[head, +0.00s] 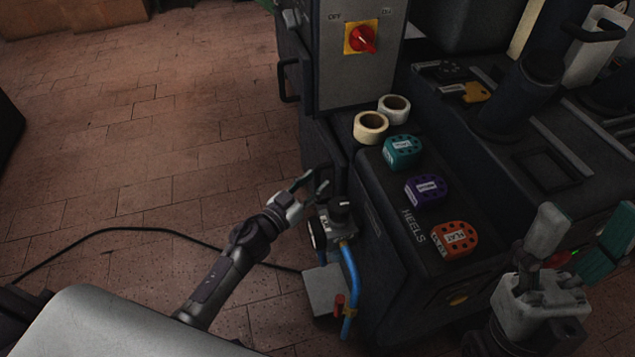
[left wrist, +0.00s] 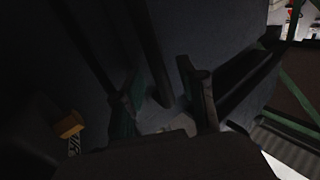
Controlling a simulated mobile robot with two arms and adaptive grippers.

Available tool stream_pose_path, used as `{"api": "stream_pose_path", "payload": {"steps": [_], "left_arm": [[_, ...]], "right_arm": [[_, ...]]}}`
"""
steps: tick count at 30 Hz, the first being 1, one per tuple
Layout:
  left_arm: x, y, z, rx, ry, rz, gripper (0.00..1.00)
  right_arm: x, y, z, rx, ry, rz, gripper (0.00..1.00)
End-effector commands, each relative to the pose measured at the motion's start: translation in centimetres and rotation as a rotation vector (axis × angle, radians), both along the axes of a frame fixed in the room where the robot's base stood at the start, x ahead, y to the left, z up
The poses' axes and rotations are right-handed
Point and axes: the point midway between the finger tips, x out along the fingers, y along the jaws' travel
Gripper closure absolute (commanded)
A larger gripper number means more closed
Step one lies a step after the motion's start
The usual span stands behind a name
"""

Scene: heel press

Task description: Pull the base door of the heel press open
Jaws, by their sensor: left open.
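The heel press (head: 375,235) is a dark machine marked HEELS, on the right half of the head view. My left gripper (head: 311,184) is at its left side, low down, beside a small dark handle-like part (head: 324,181). In the left wrist view my left gripper (left wrist: 163,100) has its two fingers apart. A dark upright bar (left wrist: 150,50) shows between them against the dark panel. I cannot tell whether the fingers touch it. The base door's edges are too dark to make out. My right gripper (head: 575,240) is at the lower right, its fingers apart and empty.
A grey switch box (head: 360,80) with a red knob stands above. Tape rolls (head: 370,127) and teal, purple and orange heel blocks (head: 427,190) sit on top. A pump-like unit with a blue hose (head: 349,275) is just below my left gripper.

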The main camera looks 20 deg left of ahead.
Motion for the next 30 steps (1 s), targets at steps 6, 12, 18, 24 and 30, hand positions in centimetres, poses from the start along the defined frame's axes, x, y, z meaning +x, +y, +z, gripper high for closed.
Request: {"api": "stream_pose_path", "payload": {"steps": [6, 12, 18, 24, 30], "left_arm": [[1.4, -0.6, 0.0, 0.0, 0.0, 0.0, 0.59], [1.5, -0.6, 0.0, 0.001, 0.0, 0.0, 0.59], [1.5, -0.6, 0.0, 0.0, 0.0, 0.0, 0.8], [1.5, -0.6, 0.0, 0.0, 0.0, 0.0, 1.0], [1.4, -0.6, 0.0, 0.0, 0.0, 0.0, 1.0]], "right_arm": [[-1.3, -0.3, 0.0, 0.024, -0.073, 0.004, 0.34], [-1.4, -0.3, 0.0, 0.025, -0.078, 0.004, 0.34], [-1.4, -0.3, 0.0, 0.025, -0.077, 0.004, 0.34], [-1.4, -0.3, 0.0, 0.025, -0.076, 0.004, 0.34], [-1.4, -0.3, 0.0, 0.025, -0.076, 0.005, 0.34]]}}
